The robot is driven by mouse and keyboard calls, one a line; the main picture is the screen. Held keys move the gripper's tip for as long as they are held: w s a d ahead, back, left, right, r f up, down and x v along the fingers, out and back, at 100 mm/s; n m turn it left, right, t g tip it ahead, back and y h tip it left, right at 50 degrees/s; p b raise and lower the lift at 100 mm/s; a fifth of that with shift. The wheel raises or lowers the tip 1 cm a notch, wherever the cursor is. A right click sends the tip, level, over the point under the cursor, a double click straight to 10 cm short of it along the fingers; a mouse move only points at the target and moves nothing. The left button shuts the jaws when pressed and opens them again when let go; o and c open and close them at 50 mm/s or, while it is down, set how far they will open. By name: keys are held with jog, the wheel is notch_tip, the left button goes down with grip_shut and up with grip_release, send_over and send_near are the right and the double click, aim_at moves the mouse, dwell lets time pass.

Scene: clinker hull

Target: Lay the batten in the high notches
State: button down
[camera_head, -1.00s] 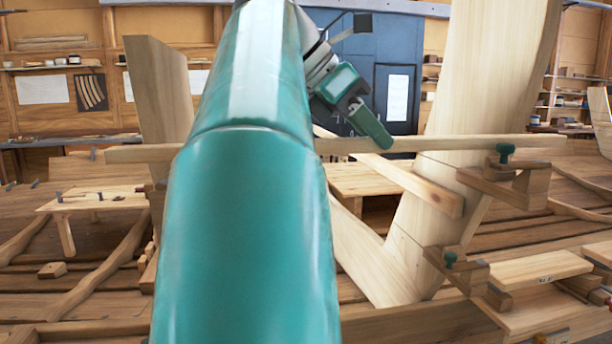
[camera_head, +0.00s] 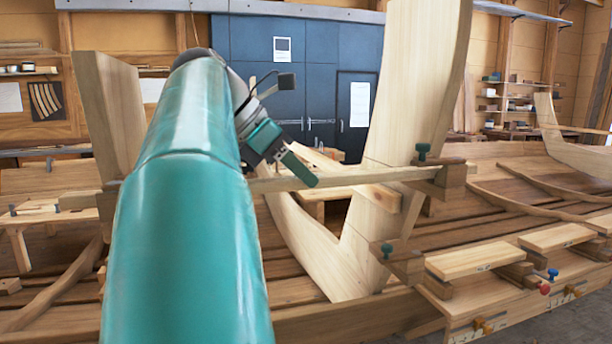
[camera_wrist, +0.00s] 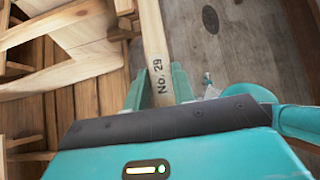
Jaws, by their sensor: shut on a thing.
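The batten (camera_head: 355,179) is a long, thin, pale wooden strip, roughly level in the head view. A lower bracket (camera_head: 402,265) also has a green knob. My arm hides the left part of the batten and most of the left upright's notch area.
A left upright (camera_head: 110,110) stands beside my arm. Planks and blocks (camera_head: 485,258) lie on the hull's edge at lower right. The hull's ribs and planking (camera_head: 500,190) spread behind. Grey floor (camera_wrist: 225,50) is open in the wrist view.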

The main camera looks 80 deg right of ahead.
jog(key=shift+d+f, duration=0.1)
jog(key=shift+f, duration=0.15)
jog(key=shift+w+f, duration=0.1)
jog(key=shift+w, duration=0.1)
jog(key=shift+s, duration=0.3)
jog(key=shift+w+f, duration=0.1)
jog(key=shift+w, duration=0.25)
jog(key=c, duration=1.3)
grip_release()
jog(key=shift+s, duration=0.1)
jog(key=shift+o, duration=0.7)
jog(key=shift+s, duration=0.15)
jog(key=shift+w, duration=0.2)
jog(key=shift+s, duration=0.1)
jog(key=shift+r, duration=0.25)
